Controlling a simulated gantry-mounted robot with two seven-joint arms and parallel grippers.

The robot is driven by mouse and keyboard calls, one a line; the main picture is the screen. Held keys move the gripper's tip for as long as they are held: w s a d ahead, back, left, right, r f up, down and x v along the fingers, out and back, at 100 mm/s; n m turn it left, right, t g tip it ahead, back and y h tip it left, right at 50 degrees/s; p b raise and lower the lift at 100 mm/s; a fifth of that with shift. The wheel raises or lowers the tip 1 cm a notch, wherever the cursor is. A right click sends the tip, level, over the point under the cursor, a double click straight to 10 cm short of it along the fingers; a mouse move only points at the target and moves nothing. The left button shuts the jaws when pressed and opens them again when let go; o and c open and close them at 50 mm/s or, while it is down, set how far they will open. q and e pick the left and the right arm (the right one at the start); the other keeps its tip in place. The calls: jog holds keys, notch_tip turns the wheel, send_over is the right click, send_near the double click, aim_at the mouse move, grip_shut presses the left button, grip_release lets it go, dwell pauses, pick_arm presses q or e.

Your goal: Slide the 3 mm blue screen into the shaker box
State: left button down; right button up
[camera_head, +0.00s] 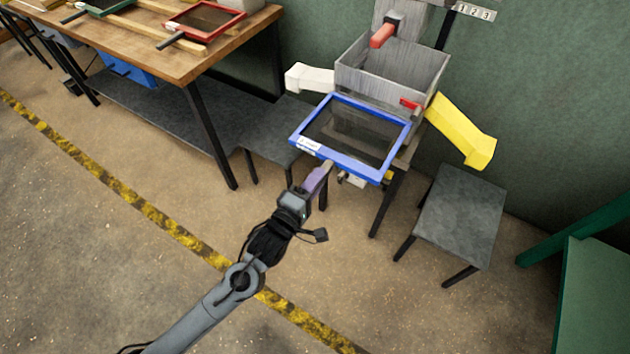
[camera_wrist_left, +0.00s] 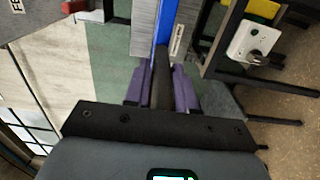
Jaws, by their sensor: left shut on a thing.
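The blue-framed screen (camera_head: 391,165) with dark mesh is in front of the shaker box, overlapping its lower part in the head view. A white label (camera_head: 309,145) is on its near left corner. The shaker box (camera_head: 418,83) is grey metal with an open top. My left gripper (camera_head: 323,172) is shut on the screen's handle at the near edge. In the left wrist view the purple fingers clasp the dark handle (camera_wrist_left: 162,68), with the blue frame (camera_wrist_left: 164,22) beyond. I cannot tell whether the frame's far edge is inside the box. My right gripper is not in view.
A white chute (camera_head: 310,78) and a yellow chute (camera_head: 465,135) stick out on either side. Grey stools (camera_head: 462,205) stand below both. A wooden bench (camera_head: 150,52) at upper left carries a red-framed screen (camera_head: 190,34). A control box with a knob (camera_wrist_left: 240,42) is near the gripper.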

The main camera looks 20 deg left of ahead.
aim_at(330, 161)
pick_arm(q)
jog(key=shift+w+r+p, duration=0.15)
jog(key=shift+r+p, duration=0.05)
jog(key=shift+p, duration=0.15)
jog(key=shift+w+d+p, duration=0.1)
jog(key=shift+w+p, duration=0.25)
dwell(0.7)
jog(key=shift+w+f, duration=0.1)
jog(key=shift+w, duration=0.1)
dwell(0.4)
jog(key=shift+w, duration=0.1)
jog(key=shift+w+d, duration=0.2)
jog(key=shift+w, duration=0.75)
jog(key=shift+w, duration=0.15)
